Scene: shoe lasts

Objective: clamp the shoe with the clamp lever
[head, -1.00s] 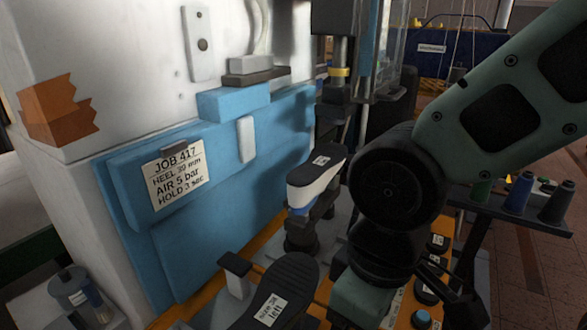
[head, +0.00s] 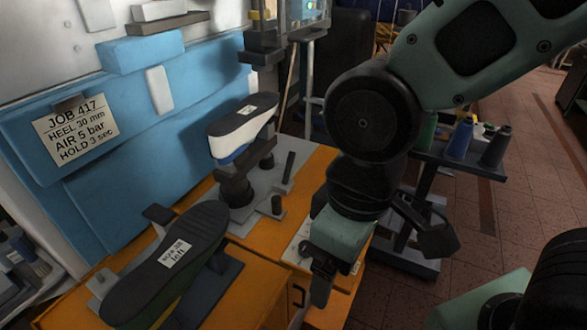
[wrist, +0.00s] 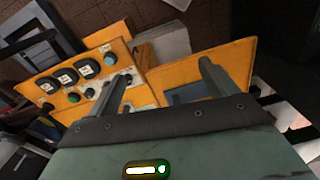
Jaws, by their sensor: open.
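A shoe (head: 241,128) with a white upper and dark sole sits sole-up on a dark stand in the head view. A second dark shoe (head: 165,268), its sole label reading "left", lies sole-up in front. A short dark lever (head: 288,168) stands on the grey plate right of the white shoe; I cannot be sure it is the clamp lever. My gripper (head: 319,287) hangs right of both shoes, pointing down, apart from them. In the wrist view my gripper (wrist: 163,88) has its two fingers wide apart with nothing between them; neither shoe is visible there.
An orange bench (head: 262,262) carries the stands. A control panel with buttons (wrist: 85,70) lies below my gripper. A blue machine front (head: 120,165) bounds the left. A trolley with spools (head: 460,140) stands behind right; brick floor (head: 500,250) is open there.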

